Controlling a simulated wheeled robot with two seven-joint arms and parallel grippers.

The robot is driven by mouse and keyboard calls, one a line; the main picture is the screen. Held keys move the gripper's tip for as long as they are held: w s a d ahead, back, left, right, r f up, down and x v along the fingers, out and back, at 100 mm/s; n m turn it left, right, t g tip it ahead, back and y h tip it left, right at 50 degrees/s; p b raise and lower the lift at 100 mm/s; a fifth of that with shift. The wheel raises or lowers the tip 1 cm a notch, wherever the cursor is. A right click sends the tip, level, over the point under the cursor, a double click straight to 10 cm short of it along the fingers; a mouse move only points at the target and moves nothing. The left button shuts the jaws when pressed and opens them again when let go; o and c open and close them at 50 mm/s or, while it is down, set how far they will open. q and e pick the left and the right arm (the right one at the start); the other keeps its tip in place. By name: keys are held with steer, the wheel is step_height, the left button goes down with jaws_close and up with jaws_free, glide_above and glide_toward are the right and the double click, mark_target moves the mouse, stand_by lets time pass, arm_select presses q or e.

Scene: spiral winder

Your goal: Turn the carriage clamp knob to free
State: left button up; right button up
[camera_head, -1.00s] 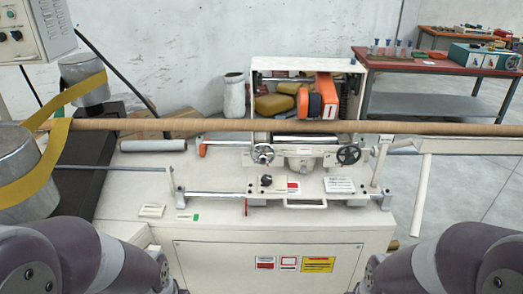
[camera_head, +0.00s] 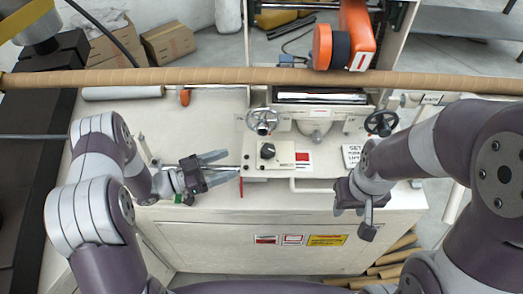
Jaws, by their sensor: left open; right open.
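The black clamp knob (camera_head: 267,151) stands on a small cream plate on the carriage (camera_head: 285,171), beside a red label. My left gripper (camera_head: 222,167) is open and empty, just left of the carriage, with its fingers pointing right toward the knob and apart from it. My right gripper (camera_head: 367,222) hangs in front of the carriage's right end, near the cabinet's front edge, apart from the knob; its fingers point down. The knob's pointer direction is too small to tell.
Two handwheels, a silver one (camera_head: 262,121) and a dark one (camera_head: 381,123), stand behind the knob. A long brown tube (camera_head: 210,77) crosses behind them. A white handle (camera_head: 315,186) runs along the carriage front. The cabinet top (camera_head: 190,125) is mostly clear left of the carriage.

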mark_target(268, 151)
arm_select(q)
steer(key=p+x, duration=0.2)
steer(key=x, duration=0.9)
steer(key=shift+s+d+r, duration=0.1)
steer(key=shift+d+r, duration=0.05)
steer(key=shift+d, duration=0.1)
steer(key=c, duration=1.1)
